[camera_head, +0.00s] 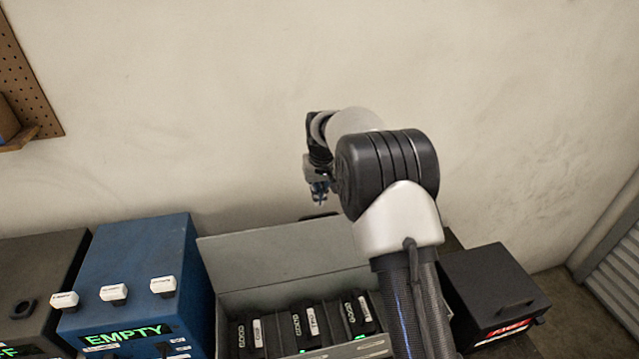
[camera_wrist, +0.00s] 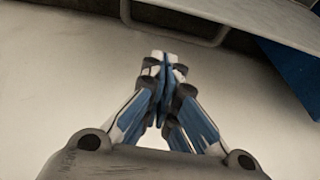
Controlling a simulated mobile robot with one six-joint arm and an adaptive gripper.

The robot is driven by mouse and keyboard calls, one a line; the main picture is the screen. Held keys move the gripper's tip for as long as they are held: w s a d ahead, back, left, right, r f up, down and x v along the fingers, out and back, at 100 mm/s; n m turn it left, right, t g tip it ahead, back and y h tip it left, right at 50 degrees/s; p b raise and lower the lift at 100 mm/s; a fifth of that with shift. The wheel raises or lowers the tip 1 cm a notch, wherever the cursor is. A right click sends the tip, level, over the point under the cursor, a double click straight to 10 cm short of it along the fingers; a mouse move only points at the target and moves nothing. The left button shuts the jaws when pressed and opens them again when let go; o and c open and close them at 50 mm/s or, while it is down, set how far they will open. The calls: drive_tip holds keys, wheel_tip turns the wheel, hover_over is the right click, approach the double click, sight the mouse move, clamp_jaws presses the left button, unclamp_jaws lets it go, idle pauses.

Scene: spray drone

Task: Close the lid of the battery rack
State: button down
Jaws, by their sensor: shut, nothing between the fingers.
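The battery rack (camera_head: 220,325) is a grey box at the bottom middle of the head view, holding several black batteries with white labels. Its grey lid (camera_head: 285,258) stands open, upright at the back of the box. A dark handle (camera_head: 318,216) shows at the lid's top edge; a bent bar that looks like this handle (camera_wrist: 215,38) crosses the top of the wrist view. My gripper (camera_head: 320,203) points down above the lid's top edge, near the handle. In the wrist view my gripper (camera_wrist: 162,62) is shut and empty, apart from the bar. My arm hides the rack's right part.
A blue box (camera_head: 145,260) marked EMPTY stands left of the rack, with a dark box (camera_head: 40,275) beyond it. A black box (camera_head: 492,285) with a red display stands at the right. The pale wall (camera_head: 200,100) is close behind; space above the boxes is free.

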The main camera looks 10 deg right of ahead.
drive_tip(key=s, duration=0.1)
drive_tip(key=s+f, duration=0.1)
drive_tip(key=s, duration=0.1)
drive_tip(key=shift+s+f, duration=0.2)
drive_tip(key=shift+f, duration=0.2)
drive_tip(key=shift+d, duration=0.1)
